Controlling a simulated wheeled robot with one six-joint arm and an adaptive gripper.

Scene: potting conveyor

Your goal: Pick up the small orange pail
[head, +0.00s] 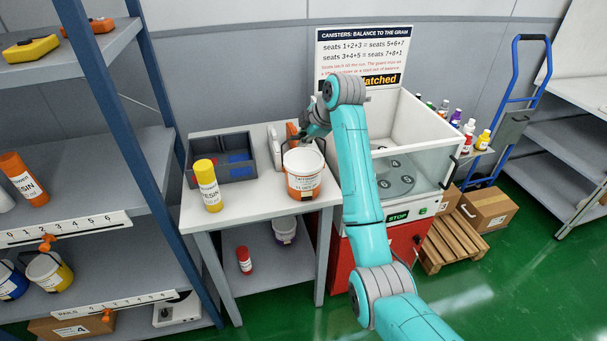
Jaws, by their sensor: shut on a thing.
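The small orange pail (302,186) has a white lid, an orange body and a white label. It is upright at the right front of the white table (240,215). My gripper (307,140) is at the pail's top, reaching in from behind and above, and is shut on the pail. The fingertips are small and partly hidden, so the exact grip point is unclear. I cannot tell whether the pail's base touches the table.
A yellow resin bottle (208,185) and a dark bin (222,160) stand left of the pail. A glass-fronted machine (415,165) stands close on the right. A blue-post shelf (120,150) is at the left. A purple pail (285,230) and a red bottle (244,260) are below the tabletop.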

